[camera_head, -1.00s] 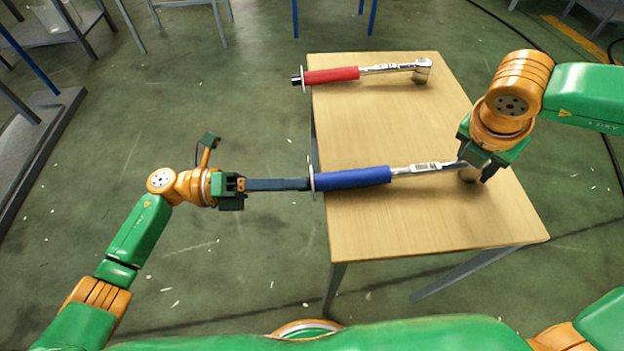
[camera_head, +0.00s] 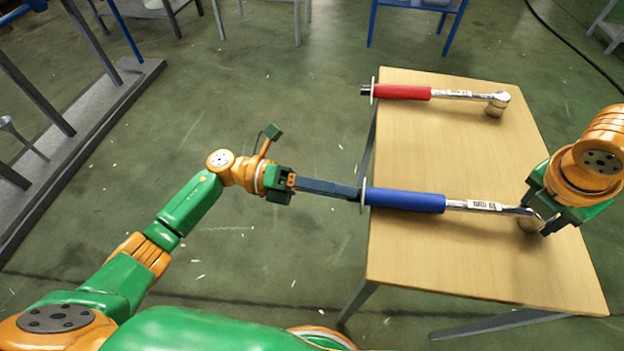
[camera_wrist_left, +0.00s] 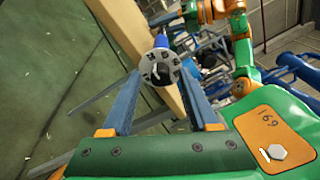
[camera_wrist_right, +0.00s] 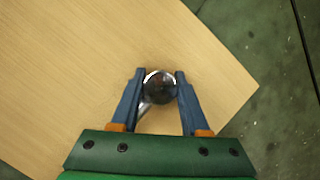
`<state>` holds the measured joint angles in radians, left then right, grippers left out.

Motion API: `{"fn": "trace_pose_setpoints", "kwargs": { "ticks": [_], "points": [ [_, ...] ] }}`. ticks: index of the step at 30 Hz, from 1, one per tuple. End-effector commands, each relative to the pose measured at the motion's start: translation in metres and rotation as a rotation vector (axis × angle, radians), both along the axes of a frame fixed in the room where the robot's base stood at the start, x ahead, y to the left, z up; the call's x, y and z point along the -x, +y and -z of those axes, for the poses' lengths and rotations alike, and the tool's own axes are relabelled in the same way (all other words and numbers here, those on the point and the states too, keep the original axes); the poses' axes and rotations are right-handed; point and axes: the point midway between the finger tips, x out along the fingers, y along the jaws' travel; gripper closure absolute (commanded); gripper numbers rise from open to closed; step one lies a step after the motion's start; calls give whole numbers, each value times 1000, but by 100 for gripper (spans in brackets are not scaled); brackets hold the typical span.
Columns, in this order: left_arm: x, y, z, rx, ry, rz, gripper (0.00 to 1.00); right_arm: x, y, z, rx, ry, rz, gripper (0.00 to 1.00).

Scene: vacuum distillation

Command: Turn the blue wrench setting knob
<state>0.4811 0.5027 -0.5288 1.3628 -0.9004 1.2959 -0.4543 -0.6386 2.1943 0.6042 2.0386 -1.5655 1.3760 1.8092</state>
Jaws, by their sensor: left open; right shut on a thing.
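The blue-handled torque wrench (camera_head: 405,200) lies along the near part of the table, its handle end reaching past the table's left edge. A round silver disc with the dark setting knob (camera_wrist_left: 160,70) at its centre faces the left wrist view. My left gripper (camera_head: 358,193) is open, its fingertips (camera_wrist_left: 160,76) on either side of the disc and knob; I cannot tell whether they touch. My right gripper (camera_head: 533,220) is shut on the wrench's silver head (camera_wrist_right: 160,88) above the tabletop. The knob is hidden by the left fingers in the head view.
A red-handled wrench (camera_head: 402,92) lies apart at the table's back. The wooden table (camera_head: 420,250) has bare surface between the wrenches and in front. Blue-legged furniture (camera_head: 415,20) stands behind; a grey rack (camera_head: 100,85) is at far left. Floor around my left arm is clear.

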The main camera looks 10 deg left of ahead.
Motion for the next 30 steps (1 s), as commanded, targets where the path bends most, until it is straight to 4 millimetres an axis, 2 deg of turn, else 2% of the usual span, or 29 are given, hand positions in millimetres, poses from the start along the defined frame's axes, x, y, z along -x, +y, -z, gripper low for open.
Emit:
{"fn": "trace_pose_setpoints", "kwargs": {
  "ticks": [4,12,15,19,28,29,30],
  "points": [
    [-3,24,1,-4,1,-5,40,0,0,0,1,1,-1,100],
    [-8,97,3,-2,1,-7,40,0,0,0,0,0,0,100],
    [-8,112,3,-2,0,-4,40,0,0,0,0,0,0,100],
    [-8,120,3,-1,1,-3,40,0,0,0,0,0,0,100],
    [-8,119,4,-1,0,-2,40,0,0,0,-1,1,0,100],
    [-8,119,4,0,0,-1,40,0,0,0,-1,1,0,47],
    [-8,119,4,-1,0,-2,40,0,0,0,-1,1,0,36]
  ]
}}
